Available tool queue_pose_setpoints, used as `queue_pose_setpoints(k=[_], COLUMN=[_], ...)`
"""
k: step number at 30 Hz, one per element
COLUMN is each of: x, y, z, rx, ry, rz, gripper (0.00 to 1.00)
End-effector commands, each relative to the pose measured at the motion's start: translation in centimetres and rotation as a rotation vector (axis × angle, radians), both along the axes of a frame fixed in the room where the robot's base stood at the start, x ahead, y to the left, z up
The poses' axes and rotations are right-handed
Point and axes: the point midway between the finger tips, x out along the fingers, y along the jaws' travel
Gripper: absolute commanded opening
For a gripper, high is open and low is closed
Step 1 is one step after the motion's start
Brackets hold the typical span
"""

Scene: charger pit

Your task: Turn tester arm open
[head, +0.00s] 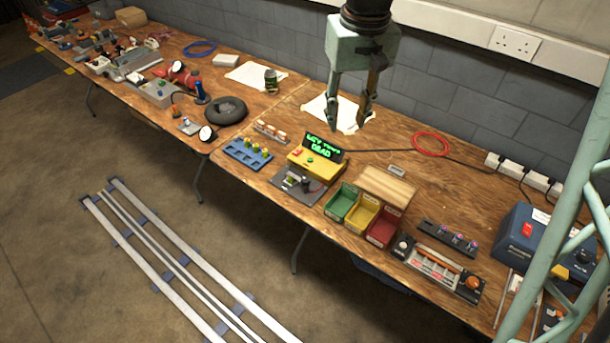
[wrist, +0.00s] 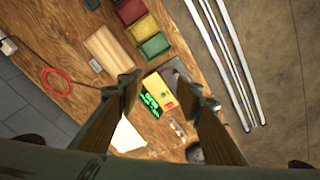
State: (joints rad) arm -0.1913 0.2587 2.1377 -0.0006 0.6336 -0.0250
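The tester is a yellow box (head: 315,166) with a red and a green button and a black display (head: 322,146) with green letters; its lower line reads DEAD. A dark grey plate (head: 292,186) with a small black-knobbed part (head: 306,184) lies against its front; I cannot tell the tester arm's exact position. My gripper (head: 349,122) is open and empty, pointing down, high above the bench behind the tester. In the wrist view the yellow box (wrist: 166,98) shows between the fingers of my gripper (wrist: 170,93), well below them, with the grey plate partly visible beside it.
Green (head: 341,203), yellow (head: 361,216) and red (head: 383,229) bins stand right of the tester. A blue tray (head: 247,154) with several small items is on its left. The wall is close behind my gripper.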

Motion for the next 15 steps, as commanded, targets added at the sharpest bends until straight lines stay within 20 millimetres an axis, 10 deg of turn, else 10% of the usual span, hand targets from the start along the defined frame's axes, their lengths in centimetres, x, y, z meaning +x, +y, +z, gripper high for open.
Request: queue_pose_setpoints(k=[15], x=[4.7], y=[3.6], z=[-6.7], rx=[-0.011], ry=[0.048], rz=[0.045], gripper=[0.33])
